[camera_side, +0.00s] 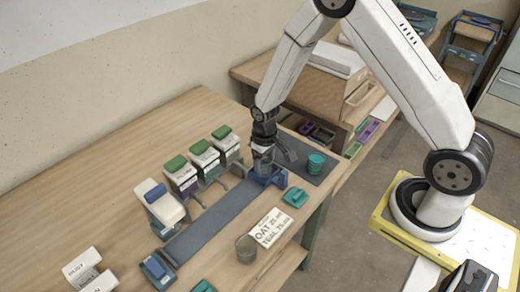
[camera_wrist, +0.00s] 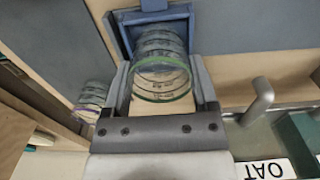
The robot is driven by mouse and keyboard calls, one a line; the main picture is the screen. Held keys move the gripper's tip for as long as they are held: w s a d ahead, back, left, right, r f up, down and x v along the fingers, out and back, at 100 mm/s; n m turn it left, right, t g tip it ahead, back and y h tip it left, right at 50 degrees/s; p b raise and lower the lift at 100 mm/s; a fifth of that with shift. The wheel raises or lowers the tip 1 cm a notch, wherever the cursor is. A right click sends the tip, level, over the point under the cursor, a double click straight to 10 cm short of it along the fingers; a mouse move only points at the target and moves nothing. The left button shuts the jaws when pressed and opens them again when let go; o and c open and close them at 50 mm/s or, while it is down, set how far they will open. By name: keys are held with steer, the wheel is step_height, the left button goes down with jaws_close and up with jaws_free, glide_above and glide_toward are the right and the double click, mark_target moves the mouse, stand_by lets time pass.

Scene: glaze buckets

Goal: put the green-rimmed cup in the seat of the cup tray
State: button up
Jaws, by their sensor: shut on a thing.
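The green-rimmed cup (camera_wrist: 162,85) is clear with ring markings and sits between the two fingers of my gripper (camera_wrist: 162,97), which is shut on it. In the side view my gripper (camera_side: 264,146) points down, with the cup (camera_side: 262,165) below it, partly hidden by the fingers. The cup tray (camera_side: 280,179) is a blue square holder directly under the cup, at the end of a grey-blue strip. In the wrist view the tray's blue rim (camera_wrist: 122,42) surrounds the cup's far end. I cannot tell whether the cup touches the seat floor.
Several dispensers stand left of my gripper, including a green-lidded one (camera_side: 228,143) and a blue-lidded one (camera_side: 158,203). A teal stack (camera_side: 316,162) stands on a dark mat at right.

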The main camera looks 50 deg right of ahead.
steer(key=shift+f, duration=0.3)
stand_by(0.6)
steer(key=o, duration=0.8)
step_height(320, 180, up, 7)
stand_by(0.6)
steer(key=s+r+t, duration=0.1)
steer(key=s+r, duration=0.2)
steer(key=s, duration=0.1)
steer(key=s+a+r, duration=0.1)
steer(key=s+r, duration=0.2)
steer(key=s, duration=0.1)
steer(key=s+r+t, duration=0.1)
steer(key=s+r, duration=0.2)
steer(key=s, duration=0.2)
steer(key=shift+a+r+t, duration=0.25)
steer(key=shift+t, duration=0.05)
